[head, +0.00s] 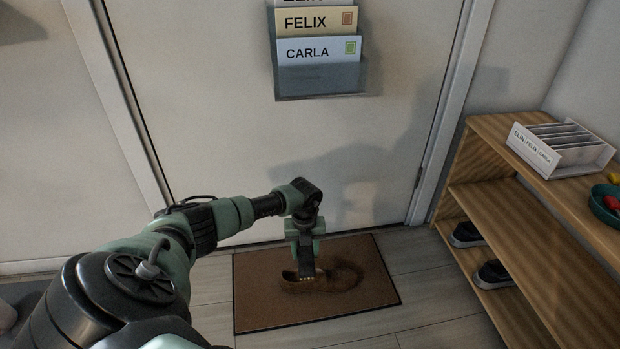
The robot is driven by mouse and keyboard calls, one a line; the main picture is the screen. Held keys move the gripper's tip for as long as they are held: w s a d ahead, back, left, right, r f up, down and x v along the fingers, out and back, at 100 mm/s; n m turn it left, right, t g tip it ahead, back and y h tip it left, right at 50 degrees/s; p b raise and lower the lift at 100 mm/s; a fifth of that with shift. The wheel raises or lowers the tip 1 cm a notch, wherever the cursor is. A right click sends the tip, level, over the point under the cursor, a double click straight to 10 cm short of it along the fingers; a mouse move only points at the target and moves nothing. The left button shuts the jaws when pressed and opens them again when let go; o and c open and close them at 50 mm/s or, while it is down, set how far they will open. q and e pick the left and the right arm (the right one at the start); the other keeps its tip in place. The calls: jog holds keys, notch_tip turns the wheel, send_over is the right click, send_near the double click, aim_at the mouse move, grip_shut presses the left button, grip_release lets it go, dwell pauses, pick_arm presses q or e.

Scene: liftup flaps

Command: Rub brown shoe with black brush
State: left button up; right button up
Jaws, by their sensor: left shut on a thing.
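The brown shoe (343,279) lies on the brown doormat (262,312) in front of the door. Its colour is close to the mat's, so its outline is hard to make out. My left gripper (306,258) reaches down from above over the left part of the shoe. It is shut on a dark thing that looks like the black brush (307,269), whose lower end is at the shoe. I cannot tell whether they touch. The gripper and brush hide part of the shoe. My right gripper is out of view.
A wooden shelf (478,186) stands at the right with dark shoes (492,274) on its lower boards. On top are a white name-labelled box (560,158) and a green bowl (606,207). A grey holder (320,80) with name cards hangs on the door. Floor shows around the mat.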

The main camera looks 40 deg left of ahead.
pick_arm(q)
jog(key=shift+r+p, duration=0.55)
jog(key=shift+r, duration=0.55)
